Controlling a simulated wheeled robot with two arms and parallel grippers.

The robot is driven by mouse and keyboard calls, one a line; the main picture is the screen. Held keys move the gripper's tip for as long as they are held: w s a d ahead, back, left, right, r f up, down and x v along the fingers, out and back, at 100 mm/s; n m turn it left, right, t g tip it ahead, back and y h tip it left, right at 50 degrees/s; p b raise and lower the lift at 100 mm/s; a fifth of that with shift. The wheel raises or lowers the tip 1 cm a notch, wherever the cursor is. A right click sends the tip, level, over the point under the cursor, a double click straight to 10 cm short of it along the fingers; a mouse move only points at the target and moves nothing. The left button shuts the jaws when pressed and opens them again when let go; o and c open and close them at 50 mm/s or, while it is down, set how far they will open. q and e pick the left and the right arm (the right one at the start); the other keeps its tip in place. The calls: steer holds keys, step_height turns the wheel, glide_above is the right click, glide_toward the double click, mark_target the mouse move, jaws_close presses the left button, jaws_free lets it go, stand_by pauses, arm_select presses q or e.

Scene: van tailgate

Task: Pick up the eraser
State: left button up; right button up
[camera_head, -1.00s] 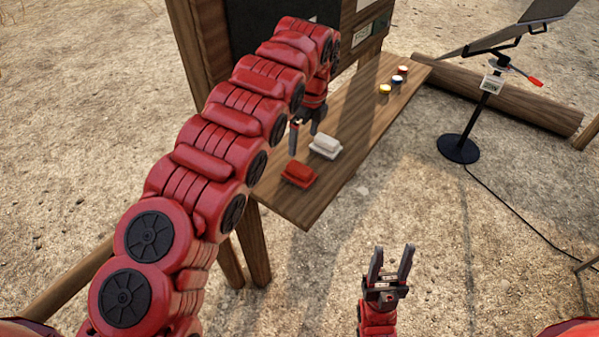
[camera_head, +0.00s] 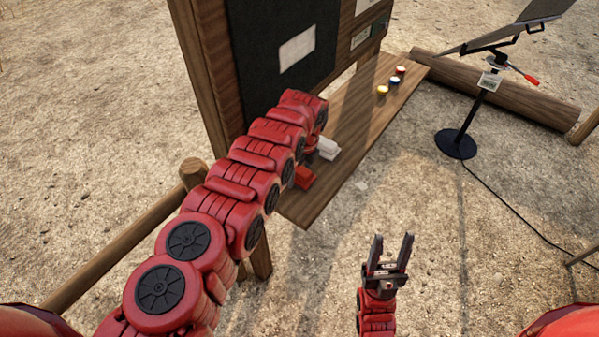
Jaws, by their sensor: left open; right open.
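Two small blocks lie at the near end of the wooden shelf (camera_head: 350,140): a white block (camera_head: 328,149) and a red block (camera_head: 304,180). I cannot tell from their shape which is the eraser. My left gripper (camera_head: 311,156) is over the shelf at these blocks; its wrist shows, but its fingers are mostly hidden by my arm. The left wrist and arm partly cover both blocks, and contact cannot be seen. My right gripper (camera_head: 389,255) is open and empty, in front of the shelf over the sandy ground.
A dark board (camera_head: 260,85) with a white rectangle (camera_head: 297,48) rises behind the shelf. Several small coloured jars (camera_head: 391,82) stand at the shelf's far end. A black stand (camera_head: 470,120) and a log (camera_head: 500,90) are at right.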

mark_target(300, 169)
arm_select(q)
steer(key=shift+f, duration=0.25)
steer(key=c, duration=1.3)
steer(key=shift+r, duration=0.15)
steer(key=shift+w+r, duration=0.1)
steer(key=shift+r, duration=0.4)
step_height(300, 169, up, 17)
steer(key=b, duration=0.5)
steer(key=shift+f, duration=0.1)
